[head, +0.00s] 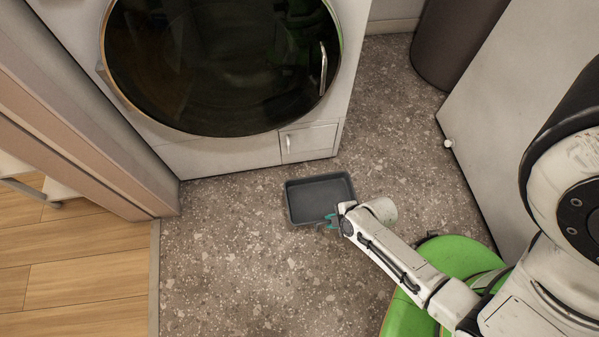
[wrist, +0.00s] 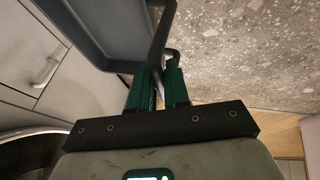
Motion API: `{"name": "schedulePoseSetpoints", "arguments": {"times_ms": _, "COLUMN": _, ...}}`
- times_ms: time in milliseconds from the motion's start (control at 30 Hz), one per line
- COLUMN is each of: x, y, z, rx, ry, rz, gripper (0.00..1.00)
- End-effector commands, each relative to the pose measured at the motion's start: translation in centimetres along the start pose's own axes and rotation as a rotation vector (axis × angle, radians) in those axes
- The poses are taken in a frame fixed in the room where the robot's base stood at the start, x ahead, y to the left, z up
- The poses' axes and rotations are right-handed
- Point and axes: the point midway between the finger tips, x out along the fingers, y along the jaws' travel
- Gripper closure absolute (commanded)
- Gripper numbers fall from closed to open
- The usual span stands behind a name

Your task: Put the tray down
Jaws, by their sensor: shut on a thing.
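The tray (head: 318,199) is dark grey, shallow and rectangular. In the head view it is in front of the washer's lower right corner, over the speckled floor. The tray looks empty. I cannot tell how high it is above the floor.
The washer (head: 230,150) with a round dark door stands behind the tray. A dark bin (head: 455,45) is at the back right, beside a white panel (head: 520,120). A door frame (head: 75,120) is at left. Speckled floor (head: 235,265) is clear around the tray.

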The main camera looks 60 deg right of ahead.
Motion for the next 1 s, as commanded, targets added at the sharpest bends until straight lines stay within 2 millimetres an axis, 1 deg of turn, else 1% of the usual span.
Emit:
{"name": "schedulePoseSetpoints", "arguments": {"times_ms": 33, "x": -0.3, "y": 0.3, "z": 0.9, "rx": -0.004, "ry": -0.001, "rz": 0.01, "gripper": 1.0}}
{"name": "schedulePoseSetpoints", "arguments": {"times_ms": 100, "x": -0.6, "y": 0.7, "z": 1.7, "rx": -0.009, "ry": 0.0, "rz": 0.021, "gripper": 1.0}}
{"name": "schedulePoseSetpoints", "arguments": {"times_ms": 167, "x": -0.3, "y": 1.1, "z": 1.9, "rx": -0.012, "ry": 0.001, "rz": 0.026, "gripper": 1.0}}
{"name": "schedulePoseSetpoints", "arguments": {"times_ms": 233, "x": 0.5, "y": 1.8, "z": 1.8, "rx": -0.012, "ry": 0.002, "rz": 0.03, "gripper": 1.0}}
{"name": "schedulePoseSetpoints", "arguments": {"times_ms": 600, "x": 7.3, "y": 7.2, "z": -0.4, "rx": -0.013, "ry": 0.001, "rz": 0.031, "gripper": 1.0}}
{"name": "schedulePoseSetpoints", "arguments": {"times_ms": 700, "x": 9.8, "y": 7.5, "z": -0.2, "rx": -0.012, "ry": 0.0, "rz": 0.027, "gripper": 1.0}}
{"name": "schedulePoseSetpoints", "arguments": {"times_ms": 800, "x": 11.4, "y": 8.1, "z": -0.3, "rx": -0.012, "ry": 0.0, "rz": 0.027, "gripper": 1.0}}
{"name": "schedulePoseSetpoints", "arguments": {"times_ms": 900, "x": 12.4, "y": 8.4, "z": -0.4, "rx": -0.012, "ry": 0.0, "rz": 0.027, "gripper": 1.0}}
{"name": "schedulePoseSetpoints", "arguments": {"times_ms": 1000, "x": 12.8, "y": 8.6, "z": -0.4, "rx": -0.013, "ry": 0.0, "rz": 0.027, "gripper": 1.0}}
